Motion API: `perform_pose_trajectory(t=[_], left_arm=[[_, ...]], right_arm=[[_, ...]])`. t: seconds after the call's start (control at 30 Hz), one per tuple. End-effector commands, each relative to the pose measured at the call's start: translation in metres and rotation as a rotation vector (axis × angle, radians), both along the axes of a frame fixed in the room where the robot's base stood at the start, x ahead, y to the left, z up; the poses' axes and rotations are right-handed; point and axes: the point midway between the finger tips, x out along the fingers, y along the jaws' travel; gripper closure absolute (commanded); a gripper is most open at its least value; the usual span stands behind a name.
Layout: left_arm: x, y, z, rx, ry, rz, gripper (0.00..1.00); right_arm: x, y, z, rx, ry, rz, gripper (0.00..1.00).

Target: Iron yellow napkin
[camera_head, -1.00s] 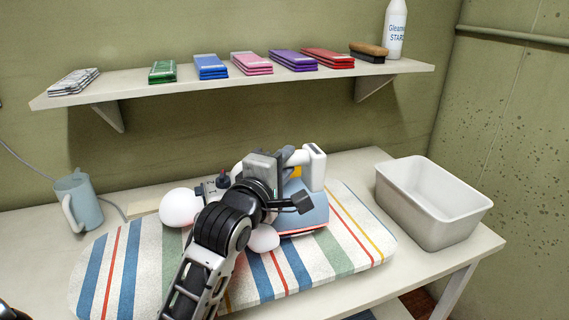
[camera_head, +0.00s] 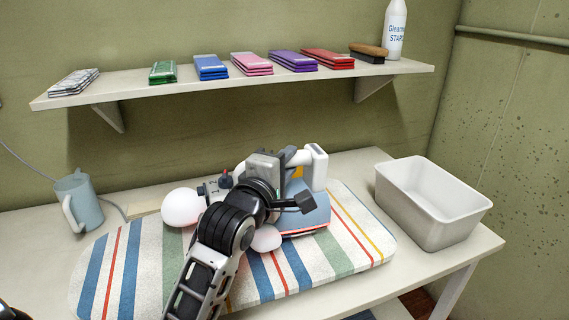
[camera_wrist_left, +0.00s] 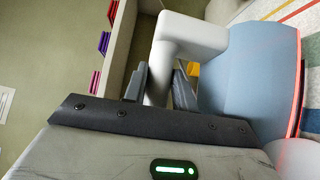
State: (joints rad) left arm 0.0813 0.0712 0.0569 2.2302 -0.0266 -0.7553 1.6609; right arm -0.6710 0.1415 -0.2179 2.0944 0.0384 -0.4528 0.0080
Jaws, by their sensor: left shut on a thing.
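The iron (camera_head: 310,212) has a light blue body and a white handle, with a red glow along its lower edge. It is over the striped ironing pad (camera_head: 345,262); I cannot tell whether it touches. My left gripper (camera_head: 288,160) is shut on the iron's handle; the wrist view shows the fingers (camera_wrist_left: 160,88) around the white handle (camera_wrist_left: 190,38). A small yellow patch (camera_head: 297,171) shows beside the handle, also in the wrist view (camera_wrist_left: 193,69); I cannot tell whether it is napkin or iron. No other yellow cloth is visible; my arm hides part of the pad. My right gripper is out of view.
A blue-grey jug (camera_head: 78,203) stands at the table's left. An empty pale bin (camera_head: 432,226) stands at the right. The shelf (camera_head: 120,91) above holds several folded cloths, a brush (camera_head: 369,52) and a white bottle (camera_head: 396,30). The pad's left end is clear.

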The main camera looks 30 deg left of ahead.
Motion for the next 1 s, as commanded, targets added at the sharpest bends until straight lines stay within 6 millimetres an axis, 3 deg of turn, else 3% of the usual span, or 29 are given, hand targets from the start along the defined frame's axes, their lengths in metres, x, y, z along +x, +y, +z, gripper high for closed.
perform_pose_trajectory(t=[1.0], left_arm=[[0.011,-0.011,-0.001,-0.004,0.001,-0.005,1.00]], right_arm=[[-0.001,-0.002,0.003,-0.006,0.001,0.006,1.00]])
